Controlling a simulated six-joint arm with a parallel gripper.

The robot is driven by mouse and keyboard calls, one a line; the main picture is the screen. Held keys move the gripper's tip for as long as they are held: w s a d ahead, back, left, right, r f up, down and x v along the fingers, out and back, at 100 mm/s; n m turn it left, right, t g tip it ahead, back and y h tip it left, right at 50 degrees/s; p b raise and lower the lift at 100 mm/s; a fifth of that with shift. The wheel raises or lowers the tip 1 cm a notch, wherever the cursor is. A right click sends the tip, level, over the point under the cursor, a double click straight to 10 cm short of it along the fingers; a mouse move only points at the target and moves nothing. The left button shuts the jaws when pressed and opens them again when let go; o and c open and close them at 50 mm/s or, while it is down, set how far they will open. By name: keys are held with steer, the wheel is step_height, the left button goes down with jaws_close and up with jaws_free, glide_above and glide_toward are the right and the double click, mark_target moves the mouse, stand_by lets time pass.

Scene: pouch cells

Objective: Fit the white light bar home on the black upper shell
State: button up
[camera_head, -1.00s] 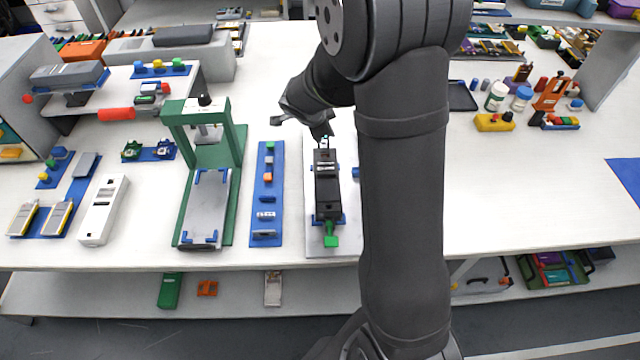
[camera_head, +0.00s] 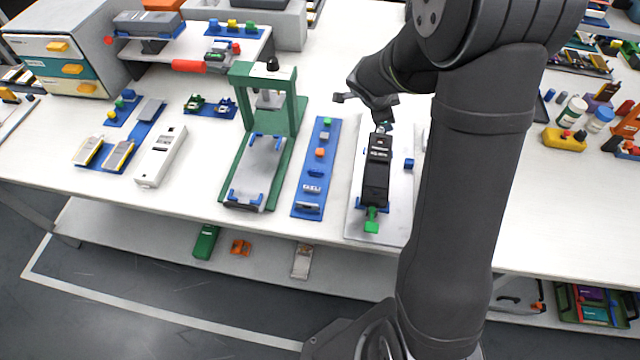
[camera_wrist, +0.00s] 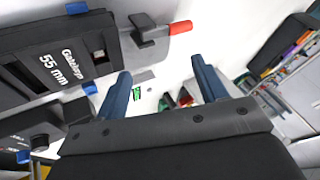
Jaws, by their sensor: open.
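The black upper shell (camera_head: 376,175) lies lengthwise on a pale plate (camera_head: 400,222), with small white print on its face and a green handle at its near end. My gripper (camera_head: 383,124) is at the shell's far end, low over the bench; whether it touches is hidden. In the wrist view my gripper (camera_wrist: 162,87) is open, its two blue fingers apart with nothing held between them. A black piece (camera_wrist: 45,70) marked "55 mm" is beside the left finger. A small whitish piece (camera_head: 312,188) sits on the blue strip; I cannot tell whether it is the light bar.
The blue strip (camera_head: 307,208) with several small parts lies left of the plate. A green press (camera_head: 292,118) stands further left. A white long case (camera_head: 161,157) lies beyond it. A red-tipped lever (camera_wrist: 180,27) shows in the wrist view.

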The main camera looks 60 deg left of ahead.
steer(key=s+d+r+n+g+h, duration=0.1)
steer(key=s+d+r+n+g, duration=0.2)
steer(key=s+n, duration=0.65)
steer(key=s+d+r+n+g+h, duration=0.1)
steer(key=s+r+n+g, duration=0.4)
steer(key=s, duration=1)
steer(key=t, duration=0.1)
glide_above(311, 189)
steer(key=f, duration=0.7)
steer(key=d+f, duration=0.1)
steer(key=f, duration=0.3)
steer(key=shift+w+f, duration=0.15)
steer(key=shift+a+f, duration=0.25)
steer(key=shift+f, duration=1.1)
steer(key=shift+a+f, duration=0.2)
steer(key=shift+f, duration=1.1)
steer(key=shift+c, duration=0.4)
steer(key=c, duration=1)
